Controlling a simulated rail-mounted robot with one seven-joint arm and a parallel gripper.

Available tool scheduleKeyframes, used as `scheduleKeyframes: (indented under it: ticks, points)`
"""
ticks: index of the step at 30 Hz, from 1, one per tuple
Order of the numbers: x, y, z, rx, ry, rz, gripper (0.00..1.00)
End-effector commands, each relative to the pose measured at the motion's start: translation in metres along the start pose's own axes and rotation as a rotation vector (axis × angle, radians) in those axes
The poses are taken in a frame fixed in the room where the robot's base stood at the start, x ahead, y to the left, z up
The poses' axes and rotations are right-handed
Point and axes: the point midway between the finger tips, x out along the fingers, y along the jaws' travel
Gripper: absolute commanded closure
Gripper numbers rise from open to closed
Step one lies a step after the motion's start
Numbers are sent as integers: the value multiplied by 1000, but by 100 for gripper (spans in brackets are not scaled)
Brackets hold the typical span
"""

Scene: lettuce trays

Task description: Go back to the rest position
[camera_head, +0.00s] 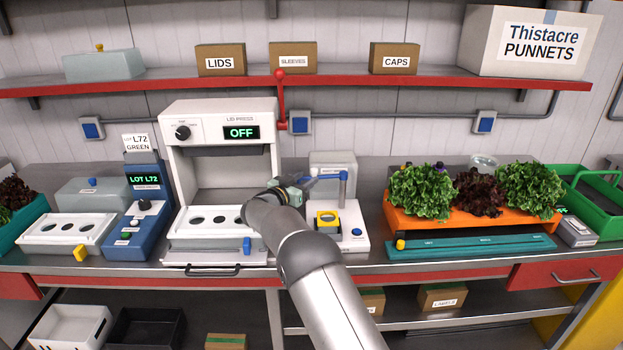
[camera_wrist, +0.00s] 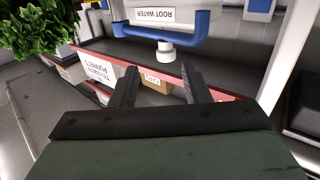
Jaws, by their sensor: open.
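My gripper shows in the wrist view (camera_wrist: 160,88), with its two dark fingers apart and nothing between them. In the head view my arm reaches up from the bottom, and its end (camera_head: 296,190) is over the bench between the lid press (camera_head: 222,118) and the root water station (camera_head: 345,215). The fingertips are small there and hard to make out. The blue spout (camera_wrist: 165,38) of the root water station is just beyond the fingers in the wrist view. The lid press display reads OFF, and a white tray with holes (camera_head: 186,226) sits in it.
An orange tray (camera_head: 470,222) with several lettuce heads stands to the right, behind a teal bar (camera_head: 470,247). A green crate (camera_head: 600,205) is at far right. A blue lot labeller (camera_head: 143,215) and another white tray (camera_head: 65,236) are left. A red-edged shelf (camera_head: 340,88) runs above.

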Motion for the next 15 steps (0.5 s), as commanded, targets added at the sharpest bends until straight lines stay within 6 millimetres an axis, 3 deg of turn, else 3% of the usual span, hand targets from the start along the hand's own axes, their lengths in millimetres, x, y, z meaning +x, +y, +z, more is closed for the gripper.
scheduleKeyframes:
  ticks: [6,15]
  points:
    - [-16,1,0,0,0,1,57]
    - [-17,0,0,0,1,1,57]
